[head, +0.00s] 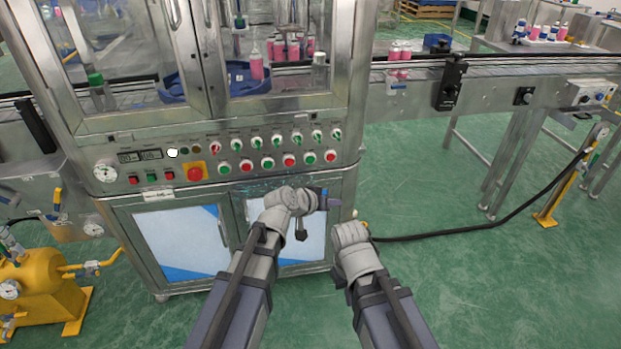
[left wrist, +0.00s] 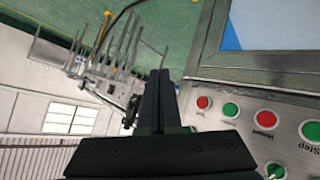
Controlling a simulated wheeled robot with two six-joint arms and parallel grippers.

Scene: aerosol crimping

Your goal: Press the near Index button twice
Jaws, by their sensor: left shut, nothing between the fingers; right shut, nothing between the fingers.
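The machine's control panel (head: 240,150) carries a lower row of green and red push buttons and an upper row of knobs. In the head view their labels are too small to read, so I cannot tell which button is the near Index one. My left gripper (head: 329,199) is shut and empty, below the right end of the button row and apart from it. In the left wrist view its dark fingers (left wrist: 159,90) are together, with a green button (left wrist: 230,110) and red button (left wrist: 266,118) to their right. My right gripper (head: 351,234) is lower right, its fingers mostly hidden by the wrist.
A red emergency button on a yellow plate (head: 194,173) sits at the panel's left. Cabinet doors (head: 180,240) lie below the panel. A conveyor (head: 480,75) runs off to the right. The green floor (head: 430,190) at right is mostly open, with a black cable.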

